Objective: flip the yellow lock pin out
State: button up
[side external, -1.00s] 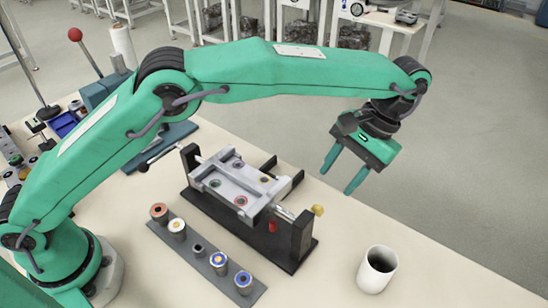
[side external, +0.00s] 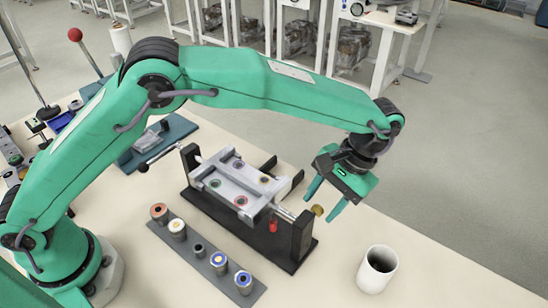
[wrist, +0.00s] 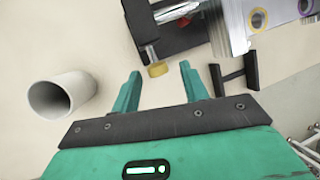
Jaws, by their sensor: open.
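The yellow lock pin (side external: 318,210) has a round yellow knob and sticks out of the right end of the dark fixture (side external: 270,241). In the wrist view the knob (wrist: 158,69) lies between my two fingertips, in line with the gap. My gripper (side external: 320,205) is open and empty, tilted down, with its fingers at the fixture's right end. I cannot tell whether either finger touches the pin. The grey plate (side external: 227,190) sits on a shaft between the fixture's end posts and carries several coloured rings.
A white cup (side external: 378,268) stands on the table to the right, close to my gripper. A dark strip (side external: 209,256) with several ringed cylinders lies in front of the fixture. A small red part (side external: 273,225) shows beside the shaft.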

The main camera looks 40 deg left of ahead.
grip_shut()
jog(key=shift+a, duration=0.1)
jog(key=shift+w, duration=1.05)
grip_release()
